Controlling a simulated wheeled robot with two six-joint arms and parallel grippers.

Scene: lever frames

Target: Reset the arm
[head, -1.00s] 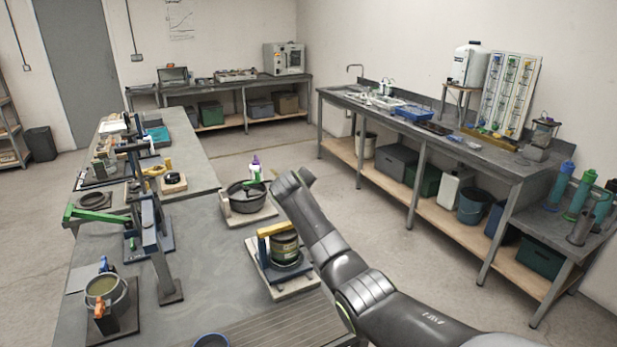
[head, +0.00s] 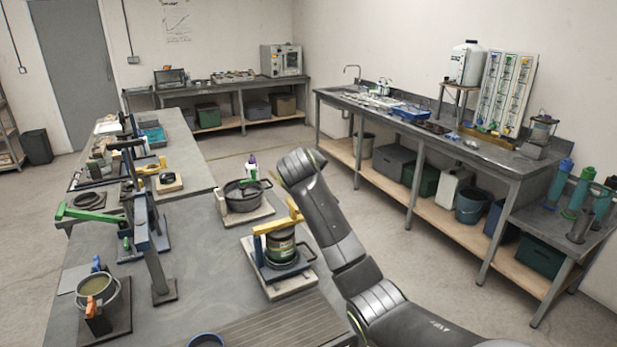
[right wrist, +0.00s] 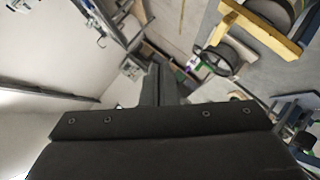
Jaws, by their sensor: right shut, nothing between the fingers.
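My right arm rises from the bottom right of the head view, its bent wrist end (head: 300,165) above the bench. In the right wrist view my right gripper (right wrist: 158,85) is shut, its fingers together and empty. A lever frame with a yellow arm (head: 272,227) holds a dark can (head: 280,246) on a board, left of my forearm and apart from it. The yellow arm also shows in the right wrist view (right wrist: 262,28). Another frame with a green arm (head: 88,215) stands at the left beside a blue-grey post (head: 150,230). My left gripper is out of view.
A black round pan (head: 243,200) sits on a board behind the can. A grey bucket (head: 98,290) stands at the front left. A long side bench (head: 480,165) runs along the right wall. Open floor lies between the benches.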

